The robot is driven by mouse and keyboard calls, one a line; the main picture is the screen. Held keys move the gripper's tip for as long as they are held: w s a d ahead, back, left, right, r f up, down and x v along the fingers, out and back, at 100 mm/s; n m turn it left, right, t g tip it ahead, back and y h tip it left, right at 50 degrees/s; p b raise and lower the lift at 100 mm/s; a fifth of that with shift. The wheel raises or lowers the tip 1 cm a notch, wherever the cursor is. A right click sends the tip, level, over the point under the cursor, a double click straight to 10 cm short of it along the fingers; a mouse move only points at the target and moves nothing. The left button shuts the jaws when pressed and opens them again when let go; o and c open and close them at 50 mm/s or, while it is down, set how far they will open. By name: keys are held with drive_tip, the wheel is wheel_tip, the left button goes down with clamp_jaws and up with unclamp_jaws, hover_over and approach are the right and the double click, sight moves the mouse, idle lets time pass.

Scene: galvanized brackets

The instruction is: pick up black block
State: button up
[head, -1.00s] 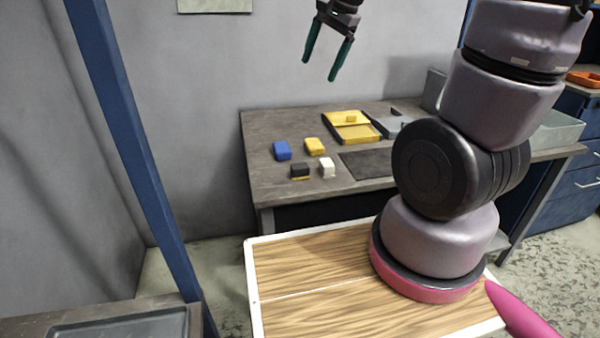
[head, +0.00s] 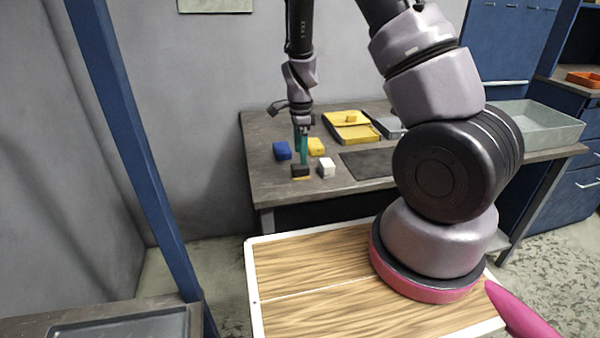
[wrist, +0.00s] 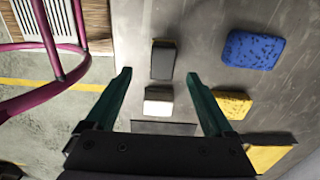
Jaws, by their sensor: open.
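The black block (head: 300,170) sits near the front left edge of the workbench, with a yellow strip along its lower edge. In the wrist view the black block (wrist: 163,60) lies ahead of the fingertips, roughly in line with the gap between them. My gripper (head: 300,156) points down with its green fingers above and just behind the block in the head view. In the wrist view my gripper (wrist: 158,76) is open and empty. The height of the fingertips over the block is hard to tell.
A white block (head: 326,168) stands close beside the black one. A blue block (head: 282,151) and a yellow block (head: 316,147) are just behind. A dark mat (head: 368,164) and a yellow tray (head: 362,137) lie farther right. A grey bin (head: 545,128) stands at the right end.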

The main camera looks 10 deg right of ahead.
sight(300, 165)
drive_tip(key=f, duration=0.7)
drive_tip(key=shift+w+f, duration=0.1)
drive_tip(key=shift+w, duration=0.1)
clamp_jaws()
wheel_tip(300, 165, up, 10)
drive_tip(key=shift+r, duration=0.1)
idle(0.3)
drive_tip(key=c, duration=0.8)
unclamp_jaws()
drive_tip(key=c, duration=0.5)
